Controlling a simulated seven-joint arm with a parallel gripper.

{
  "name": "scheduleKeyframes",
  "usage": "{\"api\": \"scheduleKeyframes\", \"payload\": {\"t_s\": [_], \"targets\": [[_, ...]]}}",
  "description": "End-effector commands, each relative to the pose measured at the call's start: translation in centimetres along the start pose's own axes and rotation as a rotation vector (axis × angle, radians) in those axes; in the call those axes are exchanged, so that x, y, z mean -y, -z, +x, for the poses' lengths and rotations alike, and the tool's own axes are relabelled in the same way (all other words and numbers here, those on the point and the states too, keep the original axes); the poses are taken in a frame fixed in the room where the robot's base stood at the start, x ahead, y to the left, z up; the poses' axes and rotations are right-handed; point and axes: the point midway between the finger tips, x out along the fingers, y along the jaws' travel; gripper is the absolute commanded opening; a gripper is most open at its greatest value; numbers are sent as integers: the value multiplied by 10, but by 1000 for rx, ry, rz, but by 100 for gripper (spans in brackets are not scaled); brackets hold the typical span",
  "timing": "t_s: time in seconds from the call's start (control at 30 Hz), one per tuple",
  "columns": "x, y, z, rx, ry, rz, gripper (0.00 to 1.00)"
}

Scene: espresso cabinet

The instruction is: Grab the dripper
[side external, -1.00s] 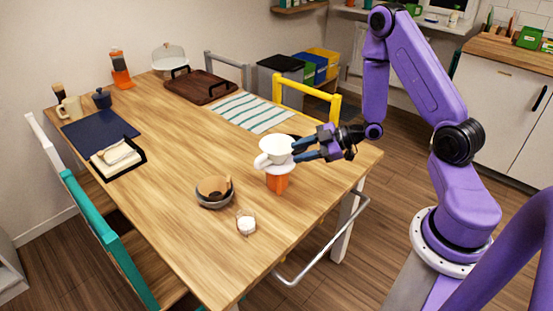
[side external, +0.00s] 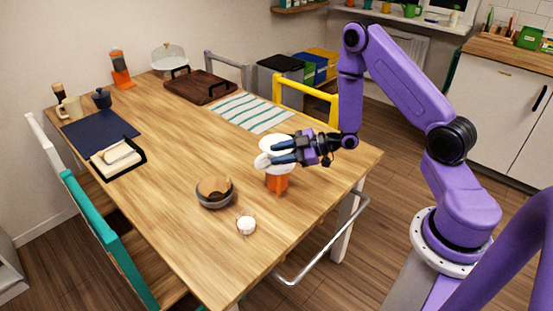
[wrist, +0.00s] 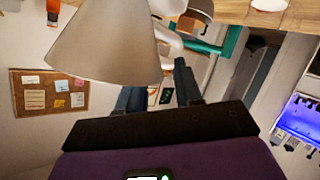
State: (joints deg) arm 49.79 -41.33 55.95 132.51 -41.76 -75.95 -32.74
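The dripper (side external: 272,141) is a white cone with a handle (side external: 262,161) on its left side. The fingers hide part of the dripper in the side view.
A dark bowl (side external: 215,199) and a small white-topped jar (side external: 246,225) stand in front of the dripper on the wooden table (side external: 185,150). A striped cloth (side external: 250,113), a brown tray (side external: 200,87) and a yellow chair (side external: 307,93) lie beyond. The table's middle is clear.

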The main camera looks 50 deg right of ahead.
Motion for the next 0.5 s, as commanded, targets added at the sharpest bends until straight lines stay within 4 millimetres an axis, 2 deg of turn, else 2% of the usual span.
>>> {"api": "scheduleKeyframes", "payload": {"t_s": [0.17, 0.2, 0.27, 0.5], "targets": [[0, 0, 0, 0, 0, 0, 35], [0, 0, 0, 0, 0, 0, 22], [0, 0, 0, 0, 0, 0, 2], [0, 0, 0, 1, 0, 1, 0]]}}
